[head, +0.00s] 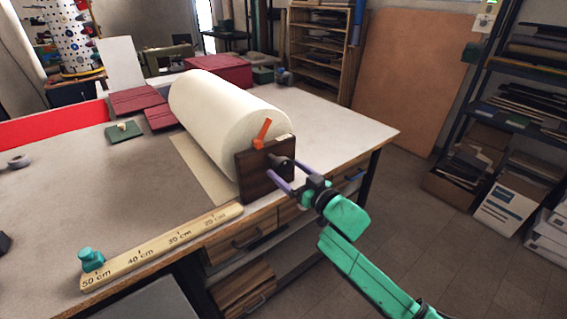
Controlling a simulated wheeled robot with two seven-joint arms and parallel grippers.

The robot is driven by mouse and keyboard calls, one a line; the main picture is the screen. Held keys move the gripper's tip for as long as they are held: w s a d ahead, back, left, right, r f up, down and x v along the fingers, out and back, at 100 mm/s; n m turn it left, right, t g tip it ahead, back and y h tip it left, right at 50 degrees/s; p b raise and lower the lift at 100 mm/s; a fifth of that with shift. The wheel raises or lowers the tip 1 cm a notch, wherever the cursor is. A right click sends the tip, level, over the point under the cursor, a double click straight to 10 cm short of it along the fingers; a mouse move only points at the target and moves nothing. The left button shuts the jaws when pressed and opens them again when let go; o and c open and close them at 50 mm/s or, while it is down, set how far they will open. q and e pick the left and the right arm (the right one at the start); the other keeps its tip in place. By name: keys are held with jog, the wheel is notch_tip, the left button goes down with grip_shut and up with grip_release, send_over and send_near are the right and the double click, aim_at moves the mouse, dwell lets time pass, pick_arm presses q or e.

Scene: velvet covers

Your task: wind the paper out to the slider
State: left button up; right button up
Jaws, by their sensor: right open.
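A large white paper roll (220,112) lies in a holder with a dark wooden end plate (258,180) at the table's right edge. An orange pointer (263,133) stands on top of the plate. A short strip of paper (202,172) lies on the table at the roll's left. A wooden ruler (165,247) runs along the front edge, and a teal slider (91,260) sits near its 50 cm mark. My right gripper (281,173) is open, its purple fingers around or beside the dark knob on the end plate; contact is unclear. My left gripper is out of view.
Dark red covers (137,101) and a small green piece (124,132) lie left of the roll. A tape ring (19,161) lies at far left. The table (95,195) between ruler and covers is clear. Shelves and boxes stand beyond at right.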

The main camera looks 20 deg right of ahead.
jog(key=x, duration=0.2)
jog(key=shift+w+a, duration=0.2)
jog(key=shift+w, duration=0.05)
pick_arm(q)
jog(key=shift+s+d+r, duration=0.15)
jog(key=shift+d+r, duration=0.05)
pick_arm(e)
jog(key=shift+d, duration=0.1)
grip_shut()
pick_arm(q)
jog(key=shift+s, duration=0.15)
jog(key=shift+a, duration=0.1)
